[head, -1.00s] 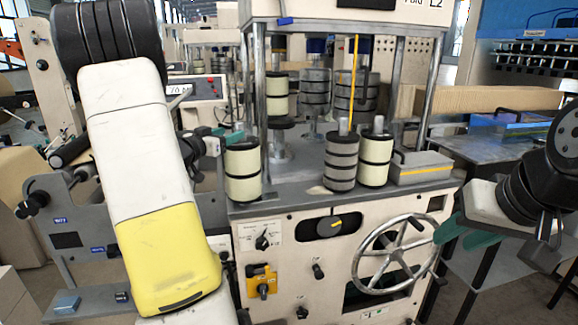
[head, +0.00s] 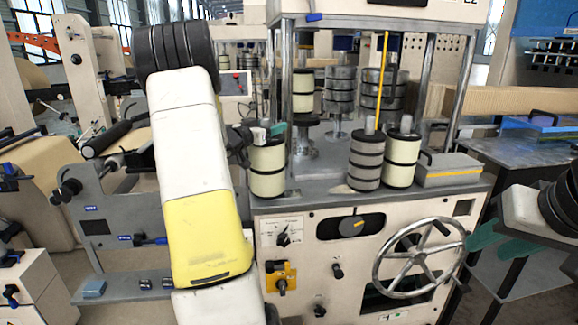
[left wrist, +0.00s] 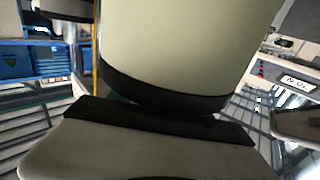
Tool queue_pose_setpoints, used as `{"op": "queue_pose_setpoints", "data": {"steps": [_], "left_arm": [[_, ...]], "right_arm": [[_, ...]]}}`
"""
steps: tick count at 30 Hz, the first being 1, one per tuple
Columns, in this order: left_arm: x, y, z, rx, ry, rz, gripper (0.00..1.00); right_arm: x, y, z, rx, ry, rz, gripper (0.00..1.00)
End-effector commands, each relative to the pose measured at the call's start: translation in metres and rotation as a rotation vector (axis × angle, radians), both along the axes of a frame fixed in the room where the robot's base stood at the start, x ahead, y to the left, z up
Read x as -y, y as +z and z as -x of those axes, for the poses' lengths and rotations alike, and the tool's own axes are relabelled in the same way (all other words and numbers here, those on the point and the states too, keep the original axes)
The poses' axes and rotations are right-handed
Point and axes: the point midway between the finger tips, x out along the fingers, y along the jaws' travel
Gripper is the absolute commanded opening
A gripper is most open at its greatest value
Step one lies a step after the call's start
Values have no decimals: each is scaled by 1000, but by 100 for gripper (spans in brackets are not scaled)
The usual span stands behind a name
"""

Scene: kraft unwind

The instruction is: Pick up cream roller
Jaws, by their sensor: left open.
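A cream roller (head: 267,172) with black bands stands upright at the front left of the machine's grey deck. My left gripper (head: 272,132), open, is at the top of this roller in the head view, partly hidden by my arm. In the left wrist view, a cream roller surface with a black band (left wrist: 185,50) fills the upper middle, very close to a dark-edged gripper part at the bottom. I cannot tell whether they touch. Another cream roller (head: 402,162) stands further right, beside a grey banded roller (head: 366,165). My right gripper (head: 500,242) is at the right, its teal fingers apart and empty.
Behind stand another cream roller (head: 303,95) and grey roller stacks (head: 341,92). A grey block with a yellow stripe (head: 450,170) lies at the deck's right. A handwheel (head: 418,258) and knobs are on the front panel. Steel posts rise from the deck.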

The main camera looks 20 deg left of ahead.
Motion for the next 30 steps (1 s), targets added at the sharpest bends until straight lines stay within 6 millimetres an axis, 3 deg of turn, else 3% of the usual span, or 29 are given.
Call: {"op": "queue_pose_setpoints", "data": {"steps": [1,9,30], "left_arm": [[0,0,0,0,0,0,51],[0,0,0,0,0,0,0],[0,0,0,0,0,0,0]], "right_arm": [[0,0,0,0,0,0,36],[0,0,0,0,0,0,36],[0,0,0,0,0,0,36]]}}
